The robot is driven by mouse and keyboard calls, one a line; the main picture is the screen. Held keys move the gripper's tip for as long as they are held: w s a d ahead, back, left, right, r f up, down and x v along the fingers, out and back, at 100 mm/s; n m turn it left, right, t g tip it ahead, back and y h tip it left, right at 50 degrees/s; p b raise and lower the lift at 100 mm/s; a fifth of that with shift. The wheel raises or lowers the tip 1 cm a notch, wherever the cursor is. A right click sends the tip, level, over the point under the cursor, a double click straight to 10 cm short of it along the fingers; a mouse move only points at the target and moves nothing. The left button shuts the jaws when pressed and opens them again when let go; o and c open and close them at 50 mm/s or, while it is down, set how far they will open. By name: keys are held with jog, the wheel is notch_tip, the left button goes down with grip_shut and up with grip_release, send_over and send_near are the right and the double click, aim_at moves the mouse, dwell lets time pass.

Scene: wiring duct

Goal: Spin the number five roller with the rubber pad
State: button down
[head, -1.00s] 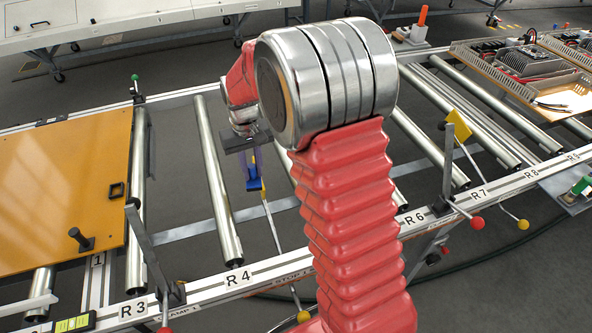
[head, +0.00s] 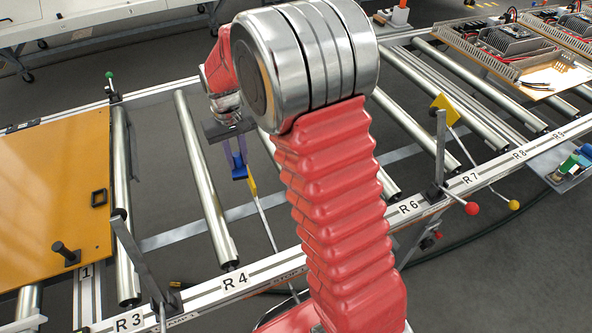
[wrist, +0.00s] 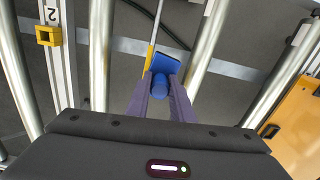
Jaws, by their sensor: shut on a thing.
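My gripper (head: 236,158) is shut on the blue handle of the rubber pad tool; the blue pad (wrist: 168,66) shows past the fingertips in the wrist view. The tool (head: 239,173) hangs over the gap between the R4 roller (head: 205,175) and the number five roller, apart from both as far as I can tell. In the head view my arm hides most of the number five roller and its label. In the wrist view this roller appears to be the metal bar (wrist: 101,50) left of my gripper (wrist: 160,92), and R4 the bar (wrist: 206,45) on its right.
A thin lever rod (wrist: 157,22) with a yellow part stands behind the pad. An orange panel (head: 50,190) covers rollers at the left. Another lever with a yellow plate (head: 444,108) stands near R7. Trays of electronics (head: 510,45) sit at the right.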

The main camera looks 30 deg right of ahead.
jog(key=s+d+f+m, duration=0.3)
jog(key=s+d+m, duration=0.1)
jog(key=s+d, duration=0.6)
jog(key=d, duration=0.3)
jog(key=shift+s+d, duration=0.1)
